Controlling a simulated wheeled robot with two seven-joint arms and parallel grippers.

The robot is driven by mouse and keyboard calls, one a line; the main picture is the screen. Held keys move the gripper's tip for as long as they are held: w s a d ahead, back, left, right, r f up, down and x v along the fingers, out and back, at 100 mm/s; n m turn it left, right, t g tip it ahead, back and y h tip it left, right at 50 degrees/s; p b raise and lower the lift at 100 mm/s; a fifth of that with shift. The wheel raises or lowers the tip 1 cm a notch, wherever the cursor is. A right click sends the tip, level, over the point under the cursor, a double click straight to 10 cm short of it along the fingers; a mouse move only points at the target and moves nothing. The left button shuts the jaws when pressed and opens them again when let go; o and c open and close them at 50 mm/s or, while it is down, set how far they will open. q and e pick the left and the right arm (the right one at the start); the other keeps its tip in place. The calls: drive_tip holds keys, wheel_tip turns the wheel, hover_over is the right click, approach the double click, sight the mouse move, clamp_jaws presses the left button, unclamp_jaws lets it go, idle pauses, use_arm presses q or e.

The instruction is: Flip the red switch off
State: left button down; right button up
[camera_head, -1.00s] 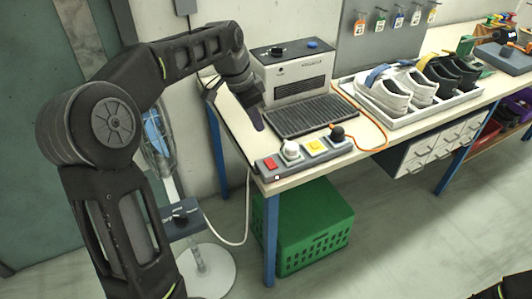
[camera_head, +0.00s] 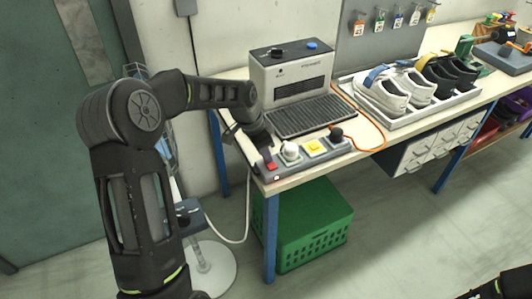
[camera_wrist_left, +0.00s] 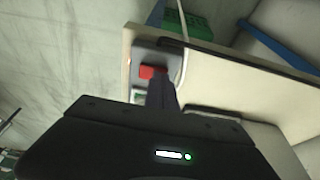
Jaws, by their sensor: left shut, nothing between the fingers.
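The red switch (camera_head: 271,166) is at the left end of a grey control strip (camera_head: 297,165) on the near edge of the workbench. My left gripper (camera_head: 268,150) is shut and empty, pointing down at the red switch from just behind it. In the left wrist view the red switch (camera_wrist_left: 152,72) shows right beyond the shut fingertips (camera_wrist_left: 160,86), which partly cover it. I cannot tell whether they touch. The switch's tilt is too small to read. The right gripper is not clearly seen; only a bit of dark arm shows at the lower right.
The strip also has a white knob (camera_head: 291,150), a yellow button (camera_head: 314,146) and a black knob (camera_head: 336,134) with an orange cable. A grey machine (camera_head: 290,72) stands behind. A shoe tray (camera_head: 398,121) is to the right, a green crate (camera_head: 310,235) below.

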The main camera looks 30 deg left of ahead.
use_arm(q)
drive_tip(key=shift+f, duration=0.1)
idle(0.4)
drive_tip(key=shift+s+d, duration=0.15)
drive_tip(key=shift+s+d+r, duration=0.2)
drive_tip(key=shift+s+d, duration=0.1)
drive_tip(key=shift+d, duration=0.15)
idle(0.3)
